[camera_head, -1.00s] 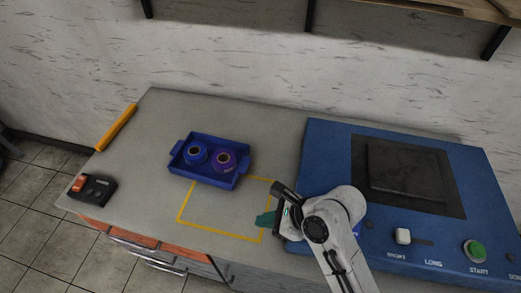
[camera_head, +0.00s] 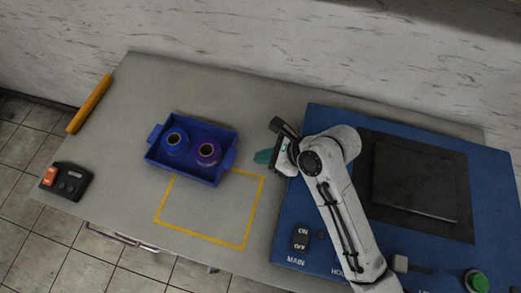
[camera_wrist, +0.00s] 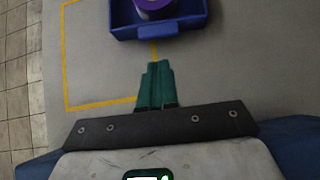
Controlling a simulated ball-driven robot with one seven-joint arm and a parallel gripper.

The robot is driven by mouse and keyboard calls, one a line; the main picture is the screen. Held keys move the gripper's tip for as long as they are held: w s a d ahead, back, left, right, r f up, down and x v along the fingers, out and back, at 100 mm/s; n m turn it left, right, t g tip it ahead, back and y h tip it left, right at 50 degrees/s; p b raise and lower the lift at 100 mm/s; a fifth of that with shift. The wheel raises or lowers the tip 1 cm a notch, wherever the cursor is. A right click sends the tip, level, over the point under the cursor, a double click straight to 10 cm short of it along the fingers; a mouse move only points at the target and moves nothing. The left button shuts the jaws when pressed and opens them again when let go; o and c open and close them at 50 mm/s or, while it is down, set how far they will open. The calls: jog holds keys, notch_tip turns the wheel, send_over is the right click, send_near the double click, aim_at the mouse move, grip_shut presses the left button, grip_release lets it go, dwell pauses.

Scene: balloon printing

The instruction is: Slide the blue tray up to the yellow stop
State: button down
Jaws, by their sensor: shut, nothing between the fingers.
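The blue tray (camera_head: 211,175) sits on the grey table at the upper edge of a yellow outlined square, with a blue spool (camera_head: 176,143) and a purple spool (camera_head: 207,152) in it. The yellow stop (camera_head: 90,103) is a bar along the table's left edge, well apart from the tray. My gripper (camera_head: 264,157) has green fingers, shut and empty, to the right of the tray with a gap between. In the wrist view the fingers (camera_wrist: 156,85) point at the near wall of the tray (camera_wrist: 160,31), apart from it.
A blue machine (camera_head: 300,215) with a dark plate and switches fills the right of the table. A black control box (camera_head: 68,181) with an orange switch is at the front left. The table between tray and stop is clear.

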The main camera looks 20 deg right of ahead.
jog(key=x, duration=0.8)
jog(key=shift+f, duration=0.15)
jog(key=shift+w+a, duration=0.1)
